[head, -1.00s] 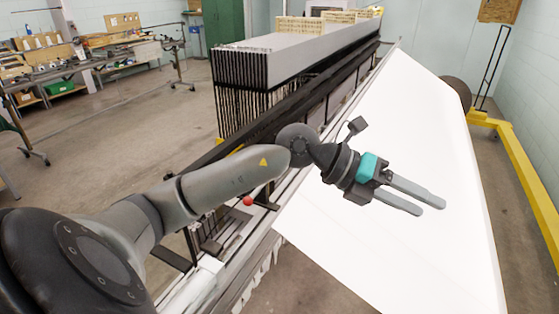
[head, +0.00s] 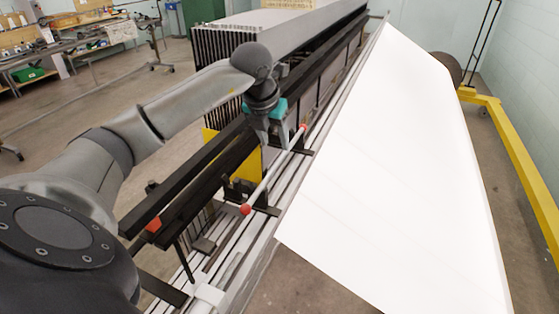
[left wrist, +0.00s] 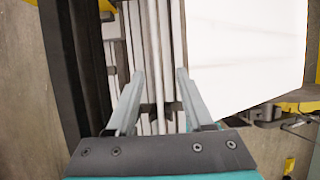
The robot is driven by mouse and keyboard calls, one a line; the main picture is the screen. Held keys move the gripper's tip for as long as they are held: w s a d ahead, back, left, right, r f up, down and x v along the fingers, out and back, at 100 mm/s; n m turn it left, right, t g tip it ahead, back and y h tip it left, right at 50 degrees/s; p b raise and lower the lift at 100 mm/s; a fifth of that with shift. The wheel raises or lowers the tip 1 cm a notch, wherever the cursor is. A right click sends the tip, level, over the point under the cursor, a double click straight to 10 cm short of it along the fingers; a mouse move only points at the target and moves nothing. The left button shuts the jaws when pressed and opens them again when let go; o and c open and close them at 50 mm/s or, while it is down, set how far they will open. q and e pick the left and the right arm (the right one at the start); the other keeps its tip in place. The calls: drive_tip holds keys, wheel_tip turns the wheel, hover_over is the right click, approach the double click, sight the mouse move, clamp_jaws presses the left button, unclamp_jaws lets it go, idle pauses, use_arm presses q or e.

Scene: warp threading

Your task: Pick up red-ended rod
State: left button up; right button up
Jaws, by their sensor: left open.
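The red-ended rod (head: 268,178) is a thin pale bar with a red tip at each end. It lies lengthwise along the machine's metal rails, beside the white sheet, on dark brackets. My left gripper (head: 272,143) points down over the far half of the rod. Its fingers are open, and they partly cover that half. In the left wrist view the open fingers (left wrist: 161,71) have pale lengthwise bars between and below them. I cannot tell there which bar is the rod, or how high the fingers are above it. My right gripper is not in view.
The white sheet (head: 380,180) slopes along the right of the rails. Dark beams (head: 190,185) run along the left, with a yellow plate (head: 248,168) near the gripper. The large machine body (head: 290,30) stands behind. A yellow floor frame (head: 520,160) is at the far right.

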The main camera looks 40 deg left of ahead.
sight(279, 160)
use_arm(q)
drive_tip(key=shift+a+x, duration=0.15)
drive_tip(key=shift+x, duration=1.4)
drive_tip(key=shift+a+x, duration=0.2)
drive_tip(key=shift+x, duration=1.35)
drive_tip(key=shift+a+x, duration=0.15)
drive_tip(key=shift+x, duration=1.4)
drive_tip(key=shift+w+r, duration=0.15)
drive_tip(key=shift+w, duration=0.05)
clamp_jaws()
